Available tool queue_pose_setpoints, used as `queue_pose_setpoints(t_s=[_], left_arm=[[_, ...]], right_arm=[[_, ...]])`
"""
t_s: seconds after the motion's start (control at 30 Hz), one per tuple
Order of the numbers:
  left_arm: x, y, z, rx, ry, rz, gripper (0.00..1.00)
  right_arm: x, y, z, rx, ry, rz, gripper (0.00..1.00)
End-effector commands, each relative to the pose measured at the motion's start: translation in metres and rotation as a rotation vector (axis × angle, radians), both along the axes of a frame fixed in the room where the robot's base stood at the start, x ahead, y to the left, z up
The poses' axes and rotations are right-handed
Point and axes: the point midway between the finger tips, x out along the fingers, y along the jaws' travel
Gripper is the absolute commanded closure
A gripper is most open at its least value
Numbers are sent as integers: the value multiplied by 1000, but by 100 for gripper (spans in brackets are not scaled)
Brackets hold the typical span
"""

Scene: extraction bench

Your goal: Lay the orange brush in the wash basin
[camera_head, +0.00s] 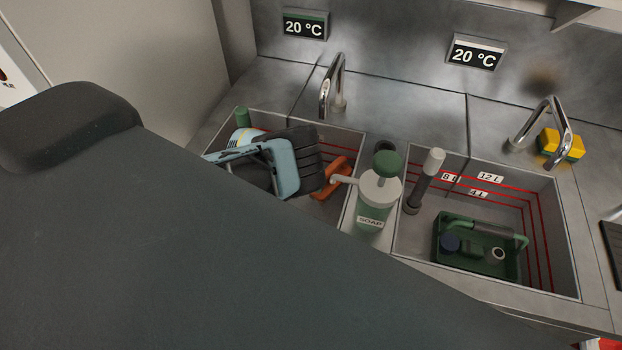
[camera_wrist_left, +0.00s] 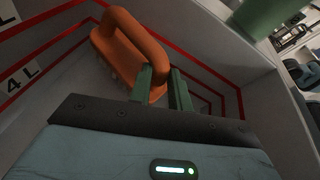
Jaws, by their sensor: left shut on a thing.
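The orange brush (camera_head: 335,178) is within the left basin (camera_head: 352,150), near its right wall. In the left wrist view the brush (camera_wrist_left: 122,62) has a looped handle and short bristles below. My left gripper (camera_wrist_left: 162,88) is shut on the brush handle, with a green finger on each side. In the head view my left gripper (camera_head: 318,170) reaches down into the left basin and its fingers are mostly hidden. I cannot tell whether the brush touches the basin floor. The right basin (camera_head: 562,240) has red level lines. My right gripper is not in view.
A soap dispenser (camera_head: 377,200) stands on the divider between the basins. The right basin holds a green caddy (camera_head: 470,262) and an upright grey tube (camera_head: 424,180). Taps (camera_head: 333,85) and (camera_head: 558,130) stand behind. A yellow sponge (camera_head: 572,146) lies by the right tap.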

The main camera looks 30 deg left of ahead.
Motion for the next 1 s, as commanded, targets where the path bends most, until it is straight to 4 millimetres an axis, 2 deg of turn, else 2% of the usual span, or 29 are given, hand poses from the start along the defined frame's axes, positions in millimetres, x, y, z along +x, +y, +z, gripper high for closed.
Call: queue_pose_setpoints(t_s=[0.33,0.37,0.5,0.8,0.97,1.0], left_arm=[[0,0,-6,-1,-1,1,100],[0,0,-6,0,0,1,77],[0,0,-6,-1,-1,1,59],[0,0,-5,0,-2,1,59],[2,0,11,0,-6,2,59],[-1,8,10,2,-2,5,59]], right_arm=[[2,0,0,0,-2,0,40],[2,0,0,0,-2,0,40],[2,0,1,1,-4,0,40],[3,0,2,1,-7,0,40],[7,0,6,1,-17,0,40],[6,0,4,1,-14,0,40]])
